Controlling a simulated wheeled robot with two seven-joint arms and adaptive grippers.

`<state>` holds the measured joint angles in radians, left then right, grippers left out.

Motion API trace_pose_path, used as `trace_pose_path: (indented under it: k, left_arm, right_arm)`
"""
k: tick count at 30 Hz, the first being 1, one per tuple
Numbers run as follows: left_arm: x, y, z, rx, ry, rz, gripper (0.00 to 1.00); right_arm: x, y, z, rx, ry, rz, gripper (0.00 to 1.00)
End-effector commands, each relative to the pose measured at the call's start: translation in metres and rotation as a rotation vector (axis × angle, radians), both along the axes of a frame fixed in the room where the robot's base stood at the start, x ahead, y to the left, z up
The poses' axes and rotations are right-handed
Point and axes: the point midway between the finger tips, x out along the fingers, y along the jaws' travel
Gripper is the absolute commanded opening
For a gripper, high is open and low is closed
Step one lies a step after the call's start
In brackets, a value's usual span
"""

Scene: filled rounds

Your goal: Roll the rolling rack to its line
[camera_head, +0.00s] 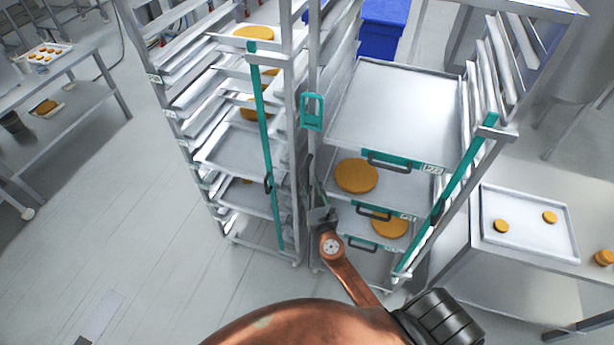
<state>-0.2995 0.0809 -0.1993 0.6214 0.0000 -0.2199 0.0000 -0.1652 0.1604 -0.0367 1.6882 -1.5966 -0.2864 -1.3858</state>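Two tall metal racks stand side by side. The left rack (289,120) holds several trays and has a teal upright bar (265,150) on its front. The right rack (314,65) holds trays with teal-edged fronts and has a teal handle (312,112) on its left post. I cannot tell which one the task means. My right gripper (317,195) is at the right rack's left front post, below the teal handle. Its fingers are small and partly hidden, so I cannot tell whether they grip the post. My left gripper is out of view. No floor line is clearly seen.
A table (75,75) stands at the left and a bench with a tray (525,245) of yellow rounds at the right. A blue bin (380,35) is behind the racks. The floor at the lower left is open, with a pale patch (100,315).

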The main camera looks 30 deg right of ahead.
Motion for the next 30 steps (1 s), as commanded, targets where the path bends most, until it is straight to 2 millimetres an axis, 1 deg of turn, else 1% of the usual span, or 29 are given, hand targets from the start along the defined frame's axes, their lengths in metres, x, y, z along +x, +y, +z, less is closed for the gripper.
trace_pose_path:
  k: [1, 3, 7, 12, 19, 30]
  left_arm:
    - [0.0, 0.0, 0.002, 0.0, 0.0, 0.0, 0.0]
    - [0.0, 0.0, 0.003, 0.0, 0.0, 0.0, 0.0]
    - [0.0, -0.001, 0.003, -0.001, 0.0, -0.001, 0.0]
    - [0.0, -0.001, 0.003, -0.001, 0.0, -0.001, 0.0]
    - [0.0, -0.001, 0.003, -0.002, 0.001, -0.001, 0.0]
    - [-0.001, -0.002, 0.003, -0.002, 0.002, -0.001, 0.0]
  right_arm:
    - [0.009, -0.002, 0.001, 0.0, -0.001, 0.001, 0.3]
    - [0.019, -0.005, 0.001, 0.002, -0.001, 0.001, 0.3]
    - [0.033, -0.009, 0.0, 0.002, 0.0, 0.001, 0.3]
    - [0.04, -0.011, -0.001, 0.004, 0.001, 0.0, 0.3]
    - [0.04, -0.011, -0.001, 0.004, 0.001, 0.0, 0.3]
    - [0.04, -0.011, -0.001, 0.004, 0.001, 0.0, 0.04]
